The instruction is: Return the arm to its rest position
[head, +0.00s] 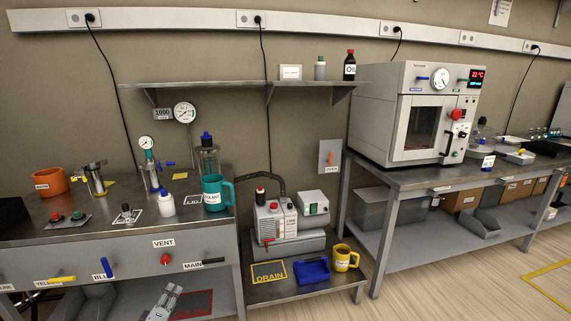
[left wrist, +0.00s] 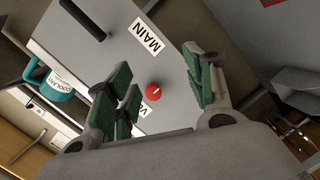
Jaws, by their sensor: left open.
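My left gripper (head: 164,298) shows at the bottom of the head view, in front of the left bench and below its front panel. In the left wrist view my left gripper (left wrist: 160,84) has its green-padded fingers spread wide apart, with nothing between them. Past the fingers are the panel's red knob (left wrist: 153,89) and the MAIN label (left wrist: 146,38). The gripper appears apart from the panel. In the head view the red VENT knob (head: 166,259) and the black MAIN handle (head: 214,262) are above and right of the gripper. My right gripper is not in view.
The left bench (head: 110,222) holds a teal mug (head: 214,193), a white bottle (head: 166,204) and gauges. Yellow and blue handles (head: 105,268) stick out from its panel. A low table (head: 318,287) with a pump and yellow mug (head: 344,258) stands right. Open floor (head: 450,280) lies farther right.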

